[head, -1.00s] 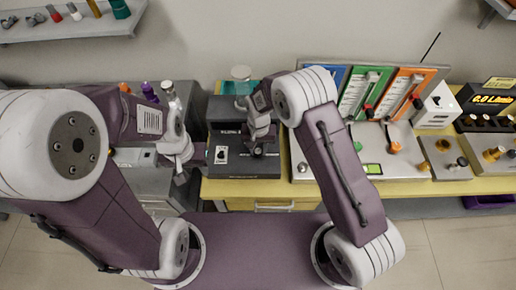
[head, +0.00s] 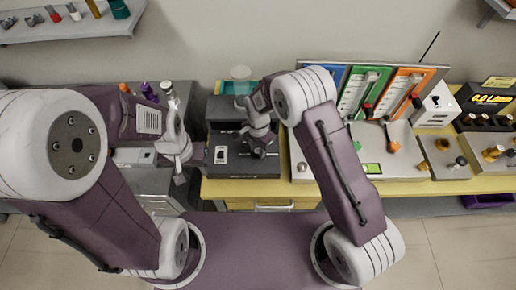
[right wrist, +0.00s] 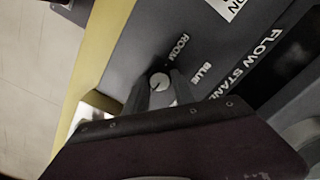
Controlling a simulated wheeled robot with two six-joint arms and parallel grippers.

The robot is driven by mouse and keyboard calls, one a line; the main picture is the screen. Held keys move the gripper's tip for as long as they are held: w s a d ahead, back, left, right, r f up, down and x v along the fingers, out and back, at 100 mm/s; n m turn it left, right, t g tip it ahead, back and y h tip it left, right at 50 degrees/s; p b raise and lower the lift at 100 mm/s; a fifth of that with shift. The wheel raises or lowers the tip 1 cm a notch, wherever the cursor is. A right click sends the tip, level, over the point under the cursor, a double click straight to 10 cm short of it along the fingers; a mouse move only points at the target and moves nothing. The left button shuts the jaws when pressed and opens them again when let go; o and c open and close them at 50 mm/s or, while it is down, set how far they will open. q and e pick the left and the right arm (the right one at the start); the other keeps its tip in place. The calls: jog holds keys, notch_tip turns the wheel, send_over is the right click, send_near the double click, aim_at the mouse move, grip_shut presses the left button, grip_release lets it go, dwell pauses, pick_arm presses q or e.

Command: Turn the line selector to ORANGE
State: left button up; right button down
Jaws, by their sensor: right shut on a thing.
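The line selector is a small round knob (right wrist: 158,82) with a pale face on a dark panel (right wrist: 140,42) in the right wrist view. The labels ROOM and BLUE are printed beside it; no ORANGE label is visible, and I cannot tell where the knob points. My right gripper (right wrist: 158,90) has its fingers shut around the knob. In the head view my right gripper (head: 258,149) is down at the front of the dark flow stand (head: 235,107), hiding the knob. My left gripper (head: 180,172) hangs left of the stand, apart from it; its jaw opening is unclear.
A black meter box (head: 485,98) with a lit readout is at the far right. Small bottles (head: 150,92) stand behind my left arm. The yellow bench edge (head: 225,190) runs in front.

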aim_at(258, 150)
jog(key=shift+w, duration=0.1)
dwell(0.5)
jog(key=c, duration=1.1)
grip_release()
jog(key=shift+o, duration=0.2)
jog(key=shift+r, duration=0.1)
notch_tip(258, 150, up, 9)
jog(key=b, duration=0.1)
